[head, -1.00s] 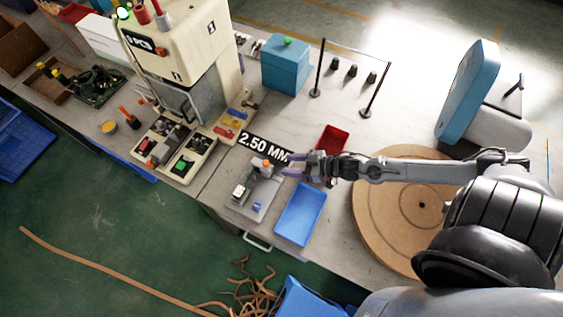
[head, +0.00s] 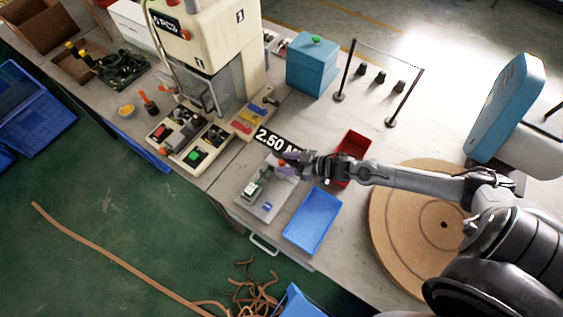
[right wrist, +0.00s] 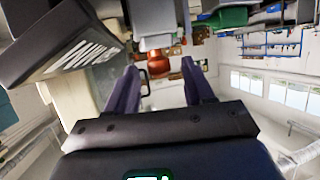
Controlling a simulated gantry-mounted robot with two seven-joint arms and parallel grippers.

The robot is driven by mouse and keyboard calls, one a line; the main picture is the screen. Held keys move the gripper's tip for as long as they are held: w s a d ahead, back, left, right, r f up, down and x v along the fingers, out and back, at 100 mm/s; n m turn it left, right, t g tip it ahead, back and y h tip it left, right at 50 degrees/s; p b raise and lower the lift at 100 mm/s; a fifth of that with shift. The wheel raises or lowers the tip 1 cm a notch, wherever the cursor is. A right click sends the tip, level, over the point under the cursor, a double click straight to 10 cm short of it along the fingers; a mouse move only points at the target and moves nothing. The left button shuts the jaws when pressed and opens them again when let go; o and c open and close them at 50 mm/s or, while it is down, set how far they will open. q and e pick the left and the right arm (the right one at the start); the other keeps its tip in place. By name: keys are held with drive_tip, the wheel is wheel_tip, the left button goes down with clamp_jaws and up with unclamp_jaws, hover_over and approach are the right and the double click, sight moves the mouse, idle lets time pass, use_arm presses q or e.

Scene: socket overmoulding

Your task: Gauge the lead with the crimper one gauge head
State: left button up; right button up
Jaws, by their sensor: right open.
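The gauge stand, a small metal fixture (head: 255,187) on a grey plate (head: 270,211), sits at the bench's front edge. A black sign reading 2.50 (head: 265,137) stands behind it, its right end covered by my gripper. My right gripper (head: 285,161) is over the back right of the fixture, open, with purple fingers. In the right wrist view, the open fingers (right wrist: 162,85) point toward an orange-brown part (right wrist: 158,64), with nothing clearly held between them. The sign (right wrist: 80,57) shows at upper left there. I cannot pick out the lead. My left gripper is not in view.
A blue tray (head: 313,221) and a red bin (head: 354,144) flank my right arm. A cream press (head: 207,42) with control boxes stands left, a teal box (head: 312,68) behind. A round brown disc (head: 400,240) lies right.

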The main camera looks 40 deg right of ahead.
drive_tip(key=shift+x, duration=1.2)
